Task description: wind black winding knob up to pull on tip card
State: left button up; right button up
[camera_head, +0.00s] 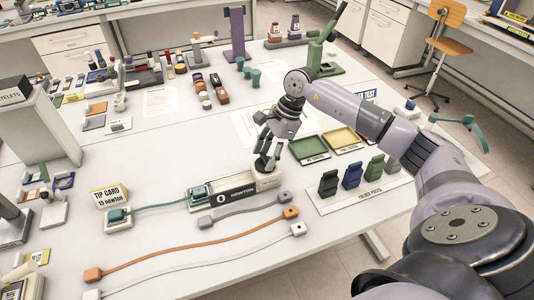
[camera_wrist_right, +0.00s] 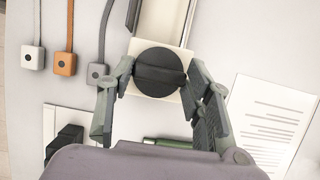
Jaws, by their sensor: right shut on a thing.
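The black winding knob (camera_wrist_right: 159,72) is round with a raised bar across it, on the cream end block of the newton puller (camera_head: 237,190). My right gripper (camera_wrist_right: 157,82) is shut on the knob, one finger at each side. In the head view the right gripper (camera_head: 267,155) points down at the puller's right end and largely hides the knob. The tip card (camera_head: 107,193), reading "15 newton", stands at the left behind a teal block (camera_head: 118,214). A teal cord (camera_head: 160,206) runs from that block to the puller's teal block (camera_head: 198,192). My left gripper is out of view.
Grey, orange (camera_head: 205,243) and white cords lie in front of the puller. A rack of folded pieces (camera_head: 345,190) and green and yellow trays (camera_head: 309,149) stand to the right. Paper sheets lie behind.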

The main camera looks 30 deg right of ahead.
jog(key=c, duration=0.5)
jog(key=m+t+b, duration=0.1)
jog(key=m+b, duration=0.2)
jog(key=shift+s+f, duration=0.1)
jog(key=m+b, duration=0.1)
jog(key=m, duration=0.1)
jog(key=m+t+h+b, duration=0.1)
jog(key=m, duration=0.1)
jog(key=shift+a+t, duration=0.1)
jog(key=shift+t, duration=0.2)
jog(key=shift+m+h+b, duration=0.4)
jog(key=shift+m+b, duration=0.25)
jog(key=shift+m, duration=0.15)
jog(key=shift+r, duration=0.2)
jog(key=o, duration=1.2)
jog(key=shift+c, duration=0.2)
